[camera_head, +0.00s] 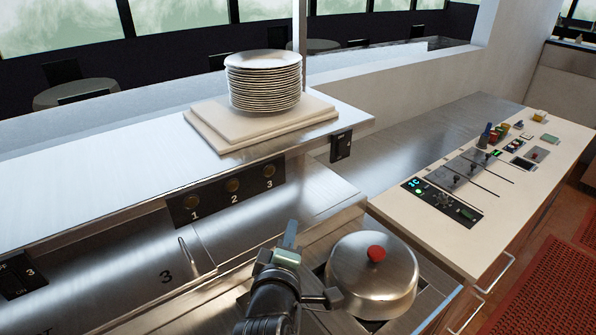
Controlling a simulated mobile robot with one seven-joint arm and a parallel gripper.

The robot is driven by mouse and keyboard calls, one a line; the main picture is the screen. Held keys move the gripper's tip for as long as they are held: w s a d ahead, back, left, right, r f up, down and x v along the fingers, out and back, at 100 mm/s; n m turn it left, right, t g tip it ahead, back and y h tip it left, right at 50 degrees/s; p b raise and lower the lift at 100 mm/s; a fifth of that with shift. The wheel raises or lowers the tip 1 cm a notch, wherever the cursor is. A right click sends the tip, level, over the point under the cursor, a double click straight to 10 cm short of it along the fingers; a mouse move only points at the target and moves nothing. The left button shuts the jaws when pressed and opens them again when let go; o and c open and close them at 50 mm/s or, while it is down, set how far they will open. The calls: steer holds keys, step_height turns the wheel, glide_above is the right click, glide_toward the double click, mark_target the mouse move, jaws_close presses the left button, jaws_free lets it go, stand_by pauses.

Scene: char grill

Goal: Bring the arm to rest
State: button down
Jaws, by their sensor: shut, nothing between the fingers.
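My gripper (289,241) is at the lower middle of the head view, over the steel counter by the grill. Its narrow fingers are together and hold nothing. My arm comes up from the bottom edge below it. A domed steel lid (372,283) with a red knob (376,253) sits on the counter just right of my gripper. I see a gap between the fingertips and the lid, though part of my wrist overlaps the lid's left edge in the picture.
A stack of plates (263,82) stands on pale boards (207,129) on the steel shelf (110,180) above. The front panel (228,187) is numbered 1 to 3. A thin handle (187,258) rises left of my gripper. A white counter (540,178) with controls (443,202) lies right.

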step_height(320, 180, up, 13)
steer(key=s+m+t+b, duration=0.1)
steer(key=m+t+b, duration=0.1)
steer(key=m+t, duration=0.25)
steer(key=s+r+m+t+b, duration=0.2)
steer(key=s+r+m+t, duration=0.1)
steer(key=s+r, duration=0.6)
steer(key=s+d+r+m+t+y+b, duration=0.1)
steer(key=s+r+m+t+b, duration=0.2)
steer(key=r, duration=1.1)
steer(key=s+m+t, duration=0.1)
steer(key=s+m, duration=0.2)
steer(key=s, duration=0.3)
steer(key=shift+d+y, duration=0.25)
steer(key=shift+y, duration=0.05)
steer(key=shift+a, duration=0.15)
